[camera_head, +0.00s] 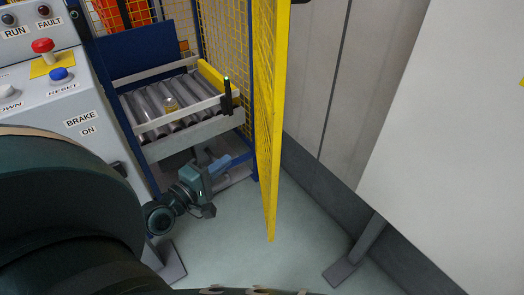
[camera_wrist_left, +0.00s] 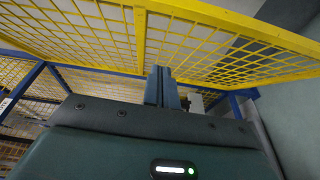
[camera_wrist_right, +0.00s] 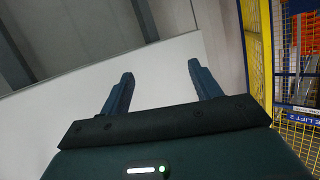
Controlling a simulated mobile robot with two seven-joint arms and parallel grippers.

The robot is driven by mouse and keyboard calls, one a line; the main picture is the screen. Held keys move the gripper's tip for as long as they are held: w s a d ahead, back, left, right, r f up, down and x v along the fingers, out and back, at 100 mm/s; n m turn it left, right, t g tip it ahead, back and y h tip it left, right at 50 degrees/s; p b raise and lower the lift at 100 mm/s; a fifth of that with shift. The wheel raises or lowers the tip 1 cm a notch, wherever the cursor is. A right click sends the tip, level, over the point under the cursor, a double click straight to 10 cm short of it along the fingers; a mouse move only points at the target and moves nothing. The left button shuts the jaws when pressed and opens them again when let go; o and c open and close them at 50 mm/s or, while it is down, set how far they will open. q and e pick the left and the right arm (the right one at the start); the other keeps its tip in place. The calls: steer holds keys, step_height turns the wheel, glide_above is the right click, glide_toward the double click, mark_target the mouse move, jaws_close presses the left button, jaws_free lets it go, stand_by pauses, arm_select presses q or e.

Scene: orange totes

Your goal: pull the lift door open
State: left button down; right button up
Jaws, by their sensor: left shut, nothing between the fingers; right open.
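The lift door is a yellow mesh panel (camera_head: 270,110) that stands swung out from the blue-framed lift, seen nearly edge-on in the head view. My left gripper (camera_head: 224,161) is low on the lift side of the door, below the roller conveyor. In the left wrist view my left gripper (camera_wrist_left: 162,72) is shut and empty, with yellow mesh (camera_wrist_left: 195,45) across the view beyond it. Whether it touches the door I cannot tell. My right gripper (camera_wrist_right: 160,72) is open and empty, facing a pale panel. The door's yellow edge (camera_wrist_right: 257,50) is to its right.
The lift's roller conveyor (camera_head: 170,103) stands behind the door's left side. A control panel (camera_head: 75,90) with buttons is at the left. A large white panel (camera_head: 455,130) on a grey foot is at the right. Pale floor (camera_head: 225,240) is clear below the door.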

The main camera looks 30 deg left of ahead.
arm_select(q)
steer(key=w+d+p, duration=0.1)
steer(key=w+d, duration=0.2)
steer(key=w, duration=0.9)
steer(key=shift+w+d+r, duration=0.15)
steer(key=shift+d, duration=0.15)
arm_select(e)
steer(key=shift+a+f, duration=0.15)
steer(key=shift+f, duration=0.1)
steer(key=shift+r, duration=0.1)
